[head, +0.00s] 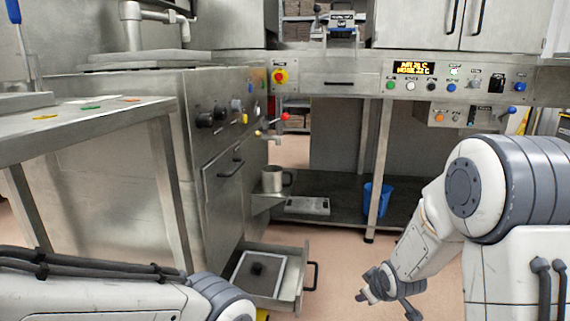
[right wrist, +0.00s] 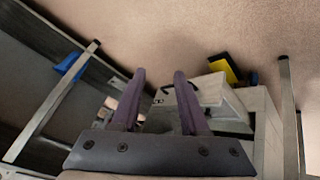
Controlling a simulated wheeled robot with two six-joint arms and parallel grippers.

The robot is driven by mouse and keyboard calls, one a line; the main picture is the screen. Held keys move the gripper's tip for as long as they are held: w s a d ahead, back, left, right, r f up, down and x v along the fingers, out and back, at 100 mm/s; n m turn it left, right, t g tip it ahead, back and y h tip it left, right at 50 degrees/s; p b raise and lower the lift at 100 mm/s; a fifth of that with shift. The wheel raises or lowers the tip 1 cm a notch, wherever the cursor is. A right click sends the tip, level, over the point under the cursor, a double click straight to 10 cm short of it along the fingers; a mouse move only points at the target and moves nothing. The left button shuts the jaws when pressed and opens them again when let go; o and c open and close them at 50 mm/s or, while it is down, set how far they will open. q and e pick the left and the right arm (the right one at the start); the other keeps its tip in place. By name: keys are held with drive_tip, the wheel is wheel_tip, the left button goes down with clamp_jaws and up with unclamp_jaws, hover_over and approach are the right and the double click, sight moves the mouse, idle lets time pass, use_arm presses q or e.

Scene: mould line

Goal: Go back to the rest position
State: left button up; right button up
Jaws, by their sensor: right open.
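My right gripper (head: 386,302) hangs low at the right of the head view, over the floor to the right of the open drawer (head: 298,285). In the right wrist view its two dark fingers (right wrist: 157,76) stand apart with nothing between them. The drawer shows beyond the fingers there. My left arm crosses the lower left corner of the head view, and its gripper is outside the picture.
A steel cabinet with knobs (head: 219,105) stands left of centre. A metal mug (head: 273,180) stands on a small shelf beside it. A control panel (head: 414,69) spans the back. A blue bin (head: 377,198) stands on the low shelf. Floor between the drawer and my right arm is clear.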

drive_tip(key=s+a+r+m+g+p, duration=0.1)
drive_tip(key=s+a+r+m+g, duration=0.15)
drive_tip(key=s, duration=0.65)
drive_tip(key=s+a+r+m+g, duration=0.15)
drive_tip(key=s+m, duration=0.25)
drive_tip(key=s, duration=0.5)
drive_tip(key=s+a+r+n+g+y+p, duration=0.15)
drive_tip(key=s+a+r+n+p, duration=0.25)
drive_tip(key=s+a+r+p, duration=0.45)
drive_tip(key=s+a+r+n+g+h+p, duration=0.15)
drive_tip(key=s+a+r+n+p, duration=0.3)
drive_tip(key=r, duration=0.65)
wheel_tip(320, 180, up, 36)
drive_tip(key=d+m+y+p, duration=0.1)
drive_tip(key=p, duration=3.6)
drive_tip(key=shift+s, duration=0.1)
